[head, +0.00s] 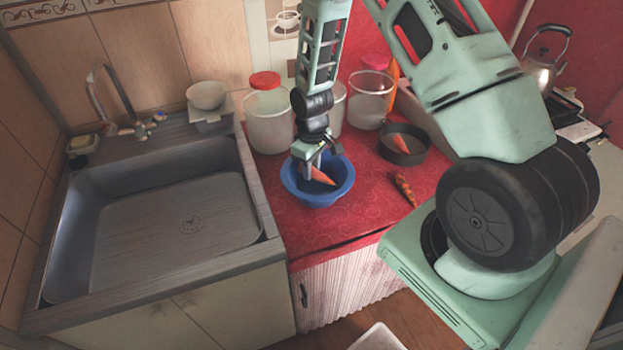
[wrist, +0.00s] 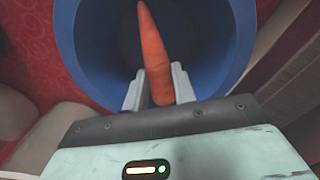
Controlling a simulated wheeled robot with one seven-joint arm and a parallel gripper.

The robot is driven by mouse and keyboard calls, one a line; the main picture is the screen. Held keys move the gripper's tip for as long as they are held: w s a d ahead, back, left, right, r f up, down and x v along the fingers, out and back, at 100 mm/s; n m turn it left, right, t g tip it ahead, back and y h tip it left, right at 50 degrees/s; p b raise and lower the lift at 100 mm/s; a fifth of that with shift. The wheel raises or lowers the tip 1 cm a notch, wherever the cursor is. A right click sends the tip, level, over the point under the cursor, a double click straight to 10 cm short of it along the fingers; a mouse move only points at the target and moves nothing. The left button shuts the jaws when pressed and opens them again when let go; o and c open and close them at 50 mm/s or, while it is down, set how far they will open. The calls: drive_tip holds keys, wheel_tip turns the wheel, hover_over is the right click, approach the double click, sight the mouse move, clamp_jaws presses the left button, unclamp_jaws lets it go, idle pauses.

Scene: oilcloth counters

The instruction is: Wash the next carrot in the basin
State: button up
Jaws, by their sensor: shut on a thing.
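My gripper (head: 309,172) is shut on an orange carrot (head: 323,178) at the blue basin (head: 328,200), which stands on the red counter. In the wrist view the carrot (wrist: 154,45) sits between the two fingers (wrist: 158,84), its thin end pointing away, with the basin (wrist: 88,58) behind it. The held carrot looks clean and plain orange. I cannot tell whether it touches the basin's bottom. A carrot with dark patches (head: 405,190) lies on the counter to the right. Another orange carrot (head: 401,144) lies in a dark round pan (head: 414,157).
A grey sink (head: 165,215) with a tap (head: 130,127) is on the left. Red-lidded clear jars (head: 268,122) stand behind the basin. A white bowl (head: 206,95) is at the sink's back corner and a kettle (head: 543,65) at the far right. The counter's front is clear.

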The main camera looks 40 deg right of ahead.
drive_tip(key=shift+r+p, duration=2.2)
drive_tip(key=shift+r, duration=1.05)
wheel_tip(320, 180, up, 4)
drive_tip(key=p, duration=0.3)
idle(0.3)
